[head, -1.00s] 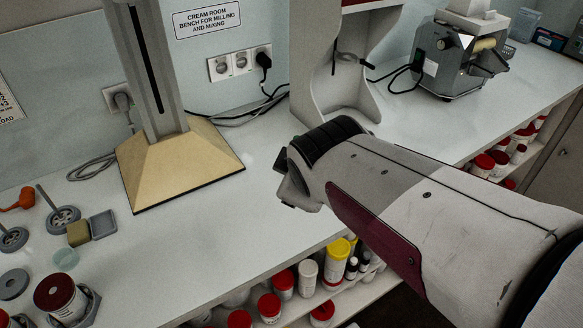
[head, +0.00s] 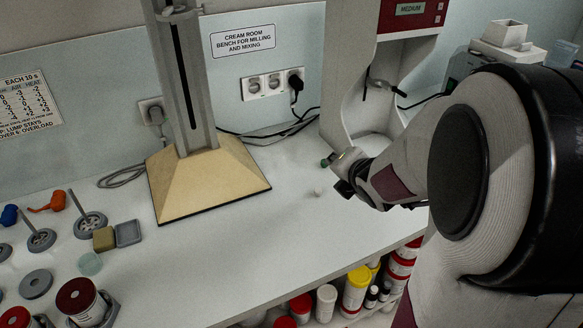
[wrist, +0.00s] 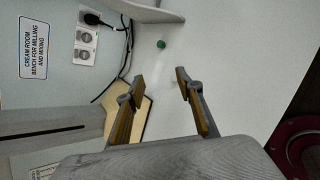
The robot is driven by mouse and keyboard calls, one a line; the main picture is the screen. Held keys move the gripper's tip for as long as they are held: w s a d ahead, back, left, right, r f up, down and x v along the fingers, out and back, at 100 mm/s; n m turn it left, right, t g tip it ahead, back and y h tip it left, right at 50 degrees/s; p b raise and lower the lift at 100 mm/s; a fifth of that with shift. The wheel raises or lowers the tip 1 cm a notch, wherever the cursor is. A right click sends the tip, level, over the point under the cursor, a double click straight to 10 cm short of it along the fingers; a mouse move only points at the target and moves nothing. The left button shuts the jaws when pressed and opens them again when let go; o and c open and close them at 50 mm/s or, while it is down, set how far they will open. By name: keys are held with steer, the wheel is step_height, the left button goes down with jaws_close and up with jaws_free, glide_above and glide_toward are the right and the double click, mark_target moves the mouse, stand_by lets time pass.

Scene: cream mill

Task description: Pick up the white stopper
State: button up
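A small white stopper (head: 317,193) sits on the pale bench, just left of my gripper (head: 338,175) in the head view. In the wrist view a faint white spot between the fingers, hard to make out against the bench, may be the same stopper. My gripper (wrist: 159,84) is open, its two fingers apart with nothing held between them. A small green stopper (wrist: 161,44) lies on the bench beyond the fingertips; it also shows in the head view (head: 326,161), close to the gripper.
A beige pyramid base (head: 207,178) with a grey column stands left of the gripper. A grey-white machine (head: 360,95) stands behind it. Mixing parts and a dark-lidded jar (head: 80,300) are at the left. Several jars fill the shelf below the bench's front edge. The bench middle is clear.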

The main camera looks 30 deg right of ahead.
mark_target(319, 190)
steer(key=f+n+y, duration=0.1)
steer(key=f+n, duration=0.1)
steer(key=n, duration=0.2)
steer(key=w+d+f+n+t+y, duration=0.1)
steer(key=f+n, duration=0.2)
steer(key=d+f+n+t+y, duration=0.1)
steer(key=f+n, duration=0.2)
steer(key=n, duration=0.1)
steer(key=shift+w+d+f+n+y, duration=0.15)
steer(key=shift+w+d+n+y, duration=0.1)
steer(key=shift+w+n+y, duration=0.1)
steer(key=shift+s+a+f+n+t+y, duration=0.1)
steer(key=shift+s+f+n+t+y, duration=0.15)
steer(key=shift+f+n+t+y, duration=0.5)
steer(key=shift+s+a+f+n+y, duration=0.15)
steer(key=shift+s+n, duration=0.05)
steer(key=shift+n, duration=0.45)
steer(key=shift+s+a+f+n+y, duration=0.1)
steer(key=shift+s+f+n+y, duration=0.05)
steer(key=shift+n, duration=0.5)
steer(key=shift+w, duration=0.1)
steer(key=shift+x, duration=1.2)
steer(key=shift+w+f, duration=0.1)
steer(key=shift+x, duration=2.5)
steer(key=shift+a, duration=0.2)
steer(key=shift+c, duration=0.3)
